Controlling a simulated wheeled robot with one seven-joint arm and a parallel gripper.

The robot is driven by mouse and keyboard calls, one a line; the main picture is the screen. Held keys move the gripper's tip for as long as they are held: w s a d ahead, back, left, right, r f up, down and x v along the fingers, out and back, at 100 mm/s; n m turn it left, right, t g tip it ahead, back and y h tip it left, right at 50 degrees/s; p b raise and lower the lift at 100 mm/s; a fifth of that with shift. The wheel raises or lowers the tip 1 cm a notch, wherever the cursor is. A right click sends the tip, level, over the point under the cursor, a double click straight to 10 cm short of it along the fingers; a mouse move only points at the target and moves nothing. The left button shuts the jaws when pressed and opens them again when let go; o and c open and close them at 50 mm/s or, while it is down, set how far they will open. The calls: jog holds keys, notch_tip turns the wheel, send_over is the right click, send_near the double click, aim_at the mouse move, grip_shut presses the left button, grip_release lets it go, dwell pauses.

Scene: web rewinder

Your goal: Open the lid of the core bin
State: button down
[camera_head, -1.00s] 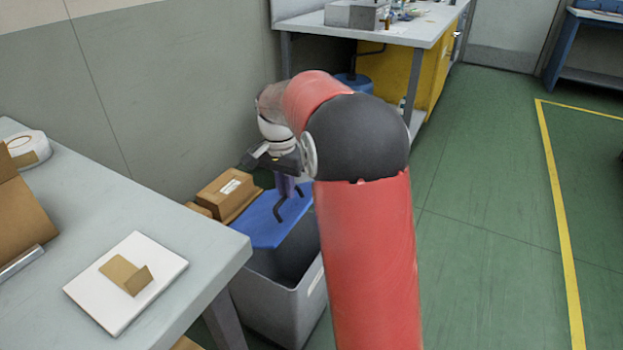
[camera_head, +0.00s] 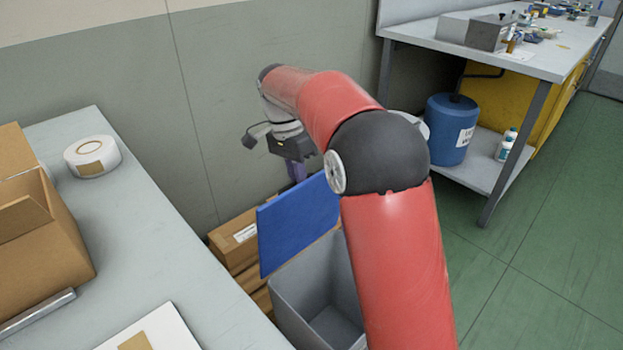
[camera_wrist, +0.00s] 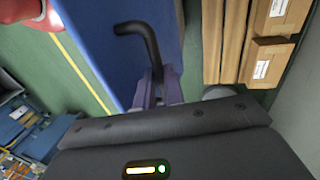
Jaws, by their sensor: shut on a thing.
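The core bin (camera_head: 310,272) is a grey open-topped box on the floor beyond the table, and its inside shows. Its blue lid (camera_head: 292,228) stands steeply tilted up at the bin's far left side. The lid also shows in the wrist view (camera_wrist: 108,48), with a black bent handle (camera_wrist: 140,38) at its face. My gripper (camera_head: 296,172) is at the lid's upper edge, its fingers partly hidden behind the lid. In the wrist view my gripper's purple fingers (camera_wrist: 157,88) are shut on the lid handle; the exact contact is partly hidden.
Cardboard boxes (camera_head: 238,242) are stacked beside the lid against the wall. A grey table (camera_head: 160,225) with a tape roll (camera_head: 92,156) and an open carton (camera_head: 45,245) is at left. A workbench (camera_head: 540,55) with a blue drum (camera_head: 450,128) stands at right. Green floor is clear at right.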

jog(key=shift+w+a+f+g, duration=0.3)
jog(key=shift+w+a+f, duration=0.1)
jog(key=shift+a+f, duration=0.15)
jog(key=c, duration=1.5)
grip_release()
jog(key=shift+w+a+r, duration=0.1)
jog(key=shift+a, duration=0.05)
jog(key=shift+c, duration=0.2)
jog(key=shift+o, duration=0.2)
jog(key=shift+r, duration=0.15)
jog(key=shift+r, duration=0.1)
jog(key=v, duration=0.7)
jog(key=shift+r, duration=0.2)
jog(key=shift+w+a, duration=0.1)
